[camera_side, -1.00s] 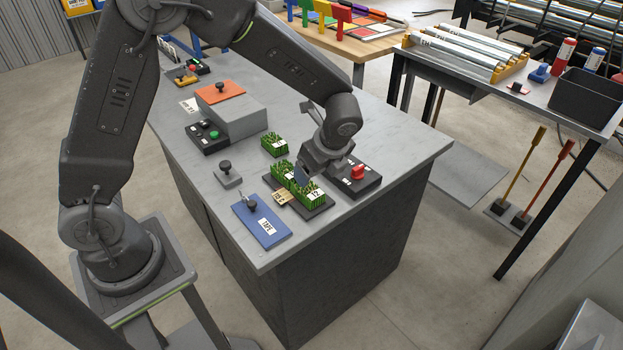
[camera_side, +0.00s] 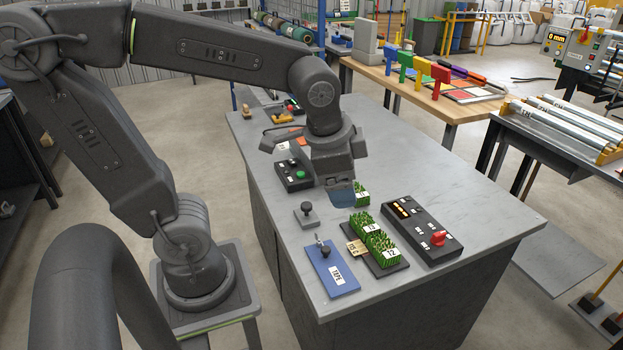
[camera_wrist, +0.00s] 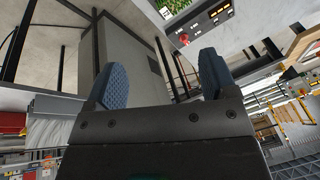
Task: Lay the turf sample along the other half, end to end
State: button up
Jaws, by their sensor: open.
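In the side view, two green turf pieces, a rear one (camera_side: 361,224) and a front one (camera_side: 381,246), lie in line on a dark tray (camera_side: 396,268). Each has a white label; they look end to end, though I cannot tell whether they touch. A small tan tag (camera_side: 356,248) sits at the tray's left edge. A third turf piece (camera_side: 362,196) lies on the bench behind the tray, partly hidden by my gripper. My gripper (camera_side: 340,193) is open above the bench, left of that third piece. The wrist view shows its blue pads (camera_wrist: 162,78) apart with nothing between.
A black control box (camera_side: 422,229) with a red knob stands right of the tray. A blue plate (camera_side: 334,270) with a black knob lies to its left. A grey knobbed block (camera_side: 306,216) and a box with a green button (camera_side: 294,175) are behind. The bench's right rear is clear.

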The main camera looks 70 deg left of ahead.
jog(key=s+n, duration=0.1)
jog(key=s, duration=0.1)
jog(key=s+n+t, duration=0.1)
jog(key=n, duration=0.1)
jog(key=s+r+n+t+h, duration=0.1)
jog(key=s+n, duration=0.1)
jog(key=shift+s+d, duration=0.2)
jog(key=shift+s, duration=0.1)
